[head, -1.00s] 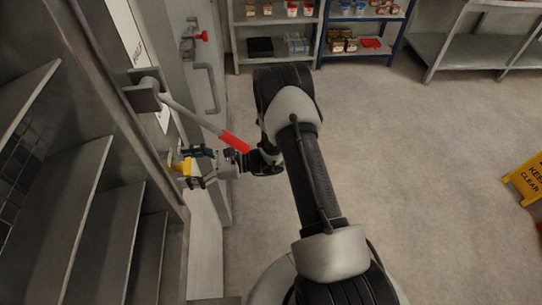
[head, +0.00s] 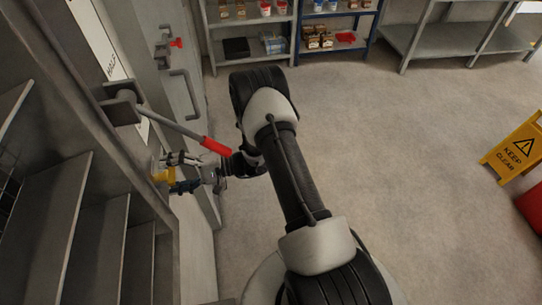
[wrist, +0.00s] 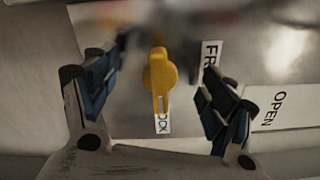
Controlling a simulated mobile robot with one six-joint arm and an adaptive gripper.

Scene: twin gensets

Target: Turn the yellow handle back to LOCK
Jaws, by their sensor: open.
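The yellow handle (wrist: 160,73) is on a grey metal panel in the middle of the wrist view. Its narrow end points down in that picture, at a small label whose visible letters look like "OCK" (wrist: 163,123). My gripper (wrist: 162,82) is open, with one finger on each side of the handle and a visible gap to both. In the head view, my gripper (head: 186,173) reaches left to the panel, and the yellow handle (head: 164,175) shows at its fingertips. Whether anything touches is unclear there.
Labels "FR…" (wrist: 210,60) and "OPEN" (wrist: 277,108) sit right of the handle. A long lever with a red grip (head: 215,146) passes close to my gripper. A grey door handle (head: 185,95) is farther back. Open floor lies right, with a yellow sign (head: 515,149).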

